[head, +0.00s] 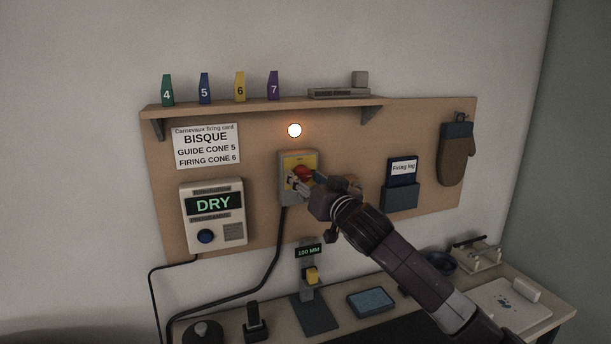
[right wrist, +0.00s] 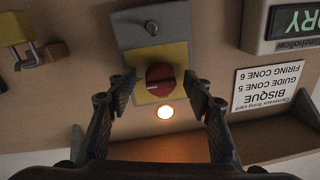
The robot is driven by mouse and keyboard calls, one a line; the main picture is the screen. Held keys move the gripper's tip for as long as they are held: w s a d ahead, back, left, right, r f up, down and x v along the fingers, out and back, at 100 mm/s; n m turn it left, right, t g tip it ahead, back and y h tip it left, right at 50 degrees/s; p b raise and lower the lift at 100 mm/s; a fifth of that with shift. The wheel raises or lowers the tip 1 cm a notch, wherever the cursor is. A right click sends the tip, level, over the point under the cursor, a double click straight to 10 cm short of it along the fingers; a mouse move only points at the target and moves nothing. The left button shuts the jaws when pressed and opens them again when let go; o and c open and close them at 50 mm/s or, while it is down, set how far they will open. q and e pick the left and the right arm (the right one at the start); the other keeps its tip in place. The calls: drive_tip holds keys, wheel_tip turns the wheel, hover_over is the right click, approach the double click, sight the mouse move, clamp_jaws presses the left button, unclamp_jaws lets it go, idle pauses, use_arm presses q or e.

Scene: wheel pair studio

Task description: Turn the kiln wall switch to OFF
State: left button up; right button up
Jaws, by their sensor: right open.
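The kiln wall switch is a grey box with a yellow plate (head: 285,163) and a red rotary knob (head: 302,172), mounted on the brown board. It also shows in the right wrist view, upside down, with the red knob (right wrist: 160,79) near the middle. My right gripper (head: 300,184) is in front of the switch. In the right wrist view its two fingers (right wrist: 159,90) are open, one on each side of the knob, with gaps visible. The knob's exact setting is too small to read. A round lamp (head: 294,130) above the switch glows. My left gripper is out of view.
A controller reading DRY (head: 213,222) hangs left of the switch. A brass padlock (right wrist: 18,38) hangs beside the switch. A shelf (head: 215,107) with numbered cones is above. A firing log holder (head: 400,197) and mitt (head: 456,155) hang to the right.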

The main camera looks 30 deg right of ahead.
drive_tip(key=shift+w, duration=0.2)
drive_tip(key=c, duration=1.2)
drive_tip(key=shift+o, duration=0.2)
drive_tip(key=shift+r+n+p, duration=0.15)
drive_tip(key=shift+n+p, duration=1.4)
drive_tip(key=shift+n, duration=0.15)
drive_tip(key=n+p, duration=0.4)
drive_tip(key=n, duration=0.1)
drive_tip(key=shift+d+r+g, duration=0.1)
drive_tip(key=shift+g, duration=0.3)
drive_tip(key=n+p, duration=0.3)
drive_tip(key=n, duration=0.1)
drive_tip(key=shift+n, duration=0.3)
use_arm(q)
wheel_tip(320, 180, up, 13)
drive_tip(key=p, duration=0.2)
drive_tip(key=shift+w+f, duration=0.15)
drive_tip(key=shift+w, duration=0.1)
use_arm(e)
drive_tip(key=n, duration=0.4)
drive_tip(key=shift+h, duration=0.3)
use_arm(q)
drive_tip(key=shift+p, duration=0.3)
